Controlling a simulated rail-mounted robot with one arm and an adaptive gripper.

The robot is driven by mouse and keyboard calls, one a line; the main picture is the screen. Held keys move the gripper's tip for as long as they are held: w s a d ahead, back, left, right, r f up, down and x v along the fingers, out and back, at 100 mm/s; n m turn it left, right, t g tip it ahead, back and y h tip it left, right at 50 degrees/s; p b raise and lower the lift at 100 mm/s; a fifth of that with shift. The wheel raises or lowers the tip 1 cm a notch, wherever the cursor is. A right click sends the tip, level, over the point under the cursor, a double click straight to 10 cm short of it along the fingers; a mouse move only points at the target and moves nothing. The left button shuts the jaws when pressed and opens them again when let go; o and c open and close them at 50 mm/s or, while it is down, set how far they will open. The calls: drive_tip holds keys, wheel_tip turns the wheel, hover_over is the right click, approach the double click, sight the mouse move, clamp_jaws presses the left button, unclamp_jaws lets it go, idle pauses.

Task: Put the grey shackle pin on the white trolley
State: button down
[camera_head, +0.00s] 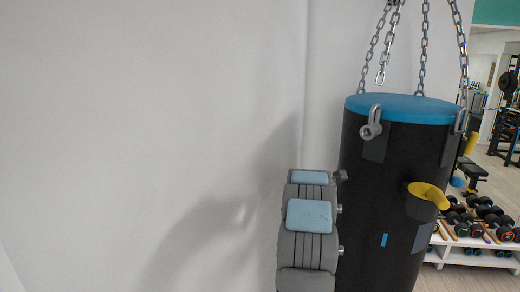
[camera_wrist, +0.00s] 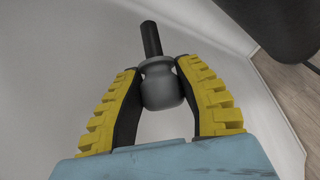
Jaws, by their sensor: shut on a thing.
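In the wrist view my gripper (camera_wrist: 160,69) has its two yellow-ribbed fingers closed on the grey shackle pin (camera_wrist: 163,88). The pin has a rounded grey head and collar between the fingers, and a dark shaft pointing up and away from my palm. In the head view my grey arm with light blue caps stands left of the bag; the fingers and pin cannot be made out there. No white trolley can be clearly identified in either view.
A black punching bag (camera_head: 390,200) with a blue top hangs on chains, with a metal shackle (camera_head: 372,122) near its rim and a yellow piece (camera_head: 428,195) at its side. A low white rack (camera_head: 455,257) with dumbbells stands at right. A bare wall (camera_head: 150,120) fills the left.

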drive_tip(key=s+a+f, duration=0.2)
drive_tip(key=a+f, duration=0.1)
drive_tip(key=f, duration=0.4)
drive_tip(key=s+a+f+n+y, duration=0.1)
drive_tip(key=s+a+f, duration=0.1)
drive_tip(key=f, duration=0.6)
drive_tip(key=s+a+f, duration=0.1)
drive_tip(key=a+f, duration=0.2)
drive_tip(key=f, duration=0.4)
drive_tip(key=s+a+f, duration=0.2)
drive_tip(key=s+f, duration=0.5)
drive_tip(key=s+a+f+y, duration=0.1)
drive_tip(key=s+a+f, duration=0.1)
drive_tip(key=s+f, duration=0.5)
drive_tip(key=shift+s+a+f+n, duration=0.25)
drive_tip(key=shift+s+f+n, duration=0.15)
drive_tip(key=shift+f, duration=0.35)
drive_tip(key=shift+d, duration=0.15)
